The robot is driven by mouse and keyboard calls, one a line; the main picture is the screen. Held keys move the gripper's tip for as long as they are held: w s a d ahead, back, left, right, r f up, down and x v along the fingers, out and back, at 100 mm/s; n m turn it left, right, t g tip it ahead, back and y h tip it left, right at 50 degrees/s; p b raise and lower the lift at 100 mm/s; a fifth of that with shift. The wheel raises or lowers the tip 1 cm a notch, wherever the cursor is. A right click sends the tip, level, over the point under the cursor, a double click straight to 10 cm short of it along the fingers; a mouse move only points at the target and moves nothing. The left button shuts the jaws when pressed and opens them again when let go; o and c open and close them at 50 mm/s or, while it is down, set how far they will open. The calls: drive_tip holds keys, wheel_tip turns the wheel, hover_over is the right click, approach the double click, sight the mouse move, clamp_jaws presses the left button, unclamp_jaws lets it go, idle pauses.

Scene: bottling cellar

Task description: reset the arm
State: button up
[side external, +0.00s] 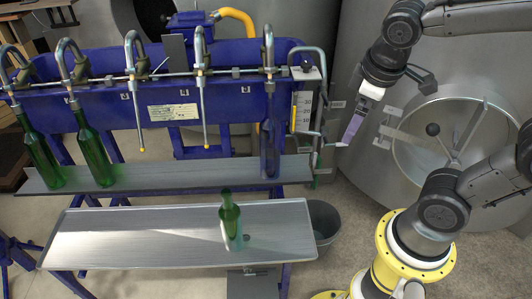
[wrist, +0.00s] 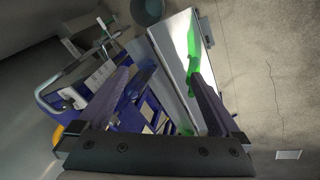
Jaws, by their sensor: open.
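My gripper (side external: 346,136) is raised to the right of the filling rack in the side external view, apart from the bottles. In the wrist view my gripper (wrist: 161,76) shows two dark, widely parted fingers with nothing held between them. A green bottle (side external: 231,226) stands upright on the front metal tray (side external: 110,240). Two green bottles (side external: 98,158) (side external: 40,158) lean under spouts on the rear shelf at the left. A blue bottle (side external: 269,150) stands under the rightmost spout. Green glass (wrist: 192,45) also shows over the tray in the wrist view.
The blue filling trough (side external: 110,75) with several curved spouts stands behind the rear shelf (side external: 215,177). A grey bucket (side external: 325,218) stands on the floor right of the tray. A large steel tank (side external: 455,85) is at the right. Two middle spouts have no bottle beneath.

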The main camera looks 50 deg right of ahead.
drive_tip(key=s+a+m+t+y, duration=0.2)
drive_tip(key=s+a+t, duration=0.1)
drive_tip(key=s, duration=0.2)
drive_tip(key=shift+r+m, duration=0.3)
drive_tip(key=shift+r, duration=0.1)
